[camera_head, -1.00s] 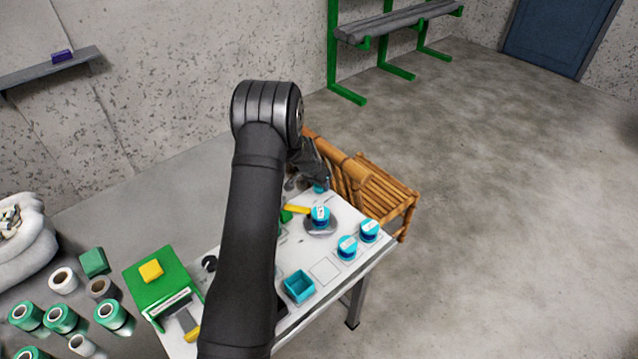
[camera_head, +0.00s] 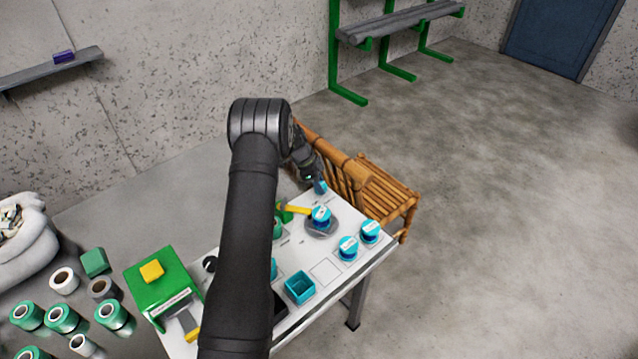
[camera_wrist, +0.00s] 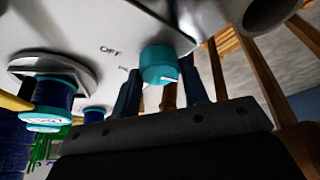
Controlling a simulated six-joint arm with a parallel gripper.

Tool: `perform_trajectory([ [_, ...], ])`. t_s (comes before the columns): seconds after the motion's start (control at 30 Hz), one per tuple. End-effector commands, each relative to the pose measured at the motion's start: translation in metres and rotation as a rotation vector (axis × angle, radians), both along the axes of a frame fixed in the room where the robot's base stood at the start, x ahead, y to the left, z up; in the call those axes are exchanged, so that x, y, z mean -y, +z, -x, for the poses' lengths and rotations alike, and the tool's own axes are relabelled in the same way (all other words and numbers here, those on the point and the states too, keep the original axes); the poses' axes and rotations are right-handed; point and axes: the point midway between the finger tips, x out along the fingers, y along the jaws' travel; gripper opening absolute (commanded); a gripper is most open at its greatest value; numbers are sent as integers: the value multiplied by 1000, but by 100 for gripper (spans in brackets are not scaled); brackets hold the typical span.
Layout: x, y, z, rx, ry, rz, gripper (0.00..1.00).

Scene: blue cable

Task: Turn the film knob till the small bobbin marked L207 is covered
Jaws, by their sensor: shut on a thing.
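The teal film knob (camera_wrist: 158,65) stands on the white table top beside the printed word OFF; in the head view it is a small teal piece (camera_head: 320,187) at the table's far corner. My gripper (camera_wrist: 161,92) has a finger on each side of the knob and is shut on it. A blue bobbin with teal ends and a white label (camera_head: 321,215) sits on a round grey plate (camera_head: 320,231); it also shows in the wrist view (camera_wrist: 53,97). A yellow bar (camera_head: 294,209) reaches to that bobbin. I cannot read the label or see film on it.
Two similar bobbins (camera_head: 348,246) (camera_head: 370,231) stand at the table's right edge, near an open teal box (camera_head: 300,288). A wooden slatted chair (camera_head: 375,190) is close behind the knob. My arm hides part of the table (camera_head: 325,270).

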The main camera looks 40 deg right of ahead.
Motion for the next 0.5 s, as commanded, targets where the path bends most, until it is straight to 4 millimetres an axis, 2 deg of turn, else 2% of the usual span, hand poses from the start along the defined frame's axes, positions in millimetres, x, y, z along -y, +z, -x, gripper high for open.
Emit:
perform_trajectory([
  [0.2,0,-1,-1,0,-118,-1,18],
  [0.5,0,-1,-1,0,-192,-2,18],
])
